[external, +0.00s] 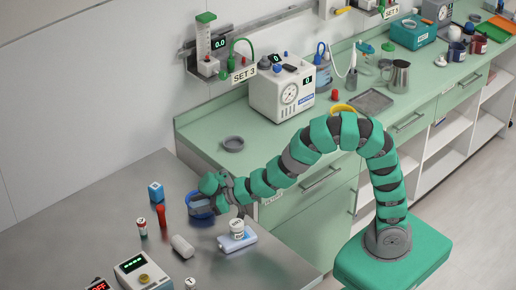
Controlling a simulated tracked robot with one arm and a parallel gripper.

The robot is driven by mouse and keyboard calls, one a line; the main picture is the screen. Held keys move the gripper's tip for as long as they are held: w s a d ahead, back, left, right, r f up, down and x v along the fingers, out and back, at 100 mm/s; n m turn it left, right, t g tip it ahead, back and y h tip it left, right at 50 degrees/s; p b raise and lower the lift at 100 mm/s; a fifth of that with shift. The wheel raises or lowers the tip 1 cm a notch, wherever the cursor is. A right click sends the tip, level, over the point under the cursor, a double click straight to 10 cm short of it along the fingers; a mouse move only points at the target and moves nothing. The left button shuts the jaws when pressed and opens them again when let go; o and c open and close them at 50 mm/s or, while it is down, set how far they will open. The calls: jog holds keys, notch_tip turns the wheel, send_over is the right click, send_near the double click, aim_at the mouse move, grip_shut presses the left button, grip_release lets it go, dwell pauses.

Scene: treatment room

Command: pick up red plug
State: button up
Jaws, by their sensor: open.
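A small red piece (335,95) with a rounded shape stands on the green counter, to the right of the white dial machine; it looks like the red plug. A slim red upright object (160,214) stands on the steel table at the lower left; its exact kind is too small to tell. My gripper (227,207) is over the steel table, beside a blue round container (199,206) and near a white-lidded jar (237,228). It is open, with nothing visibly held. It is well away from the red piece on the counter. My wrist hides part of the blue container.
The jar stands on a pale blue block (238,242). A grey cylinder (182,246), a blue cube (155,191) and a small bottle (142,227) are nearby. The white dial machine (283,92), a grey tray (369,102) and a metal jug (397,77) stand around the red piece.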

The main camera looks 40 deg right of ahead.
aim_at(161, 215)
jog(key=b+x, duration=0.1)
jog(key=x, duration=0.6)
jog(key=shift+w+a+f, duration=0.1)
jog(key=shift+w, duration=0.1)
jog(key=shift+a+b+x, duration=0.25)
jog(key=shift+b+x, duration=0.6)
jog(key=shift+x, duration=2.2)
jog(key=shift+s, duration=0.2)
grip_shut()
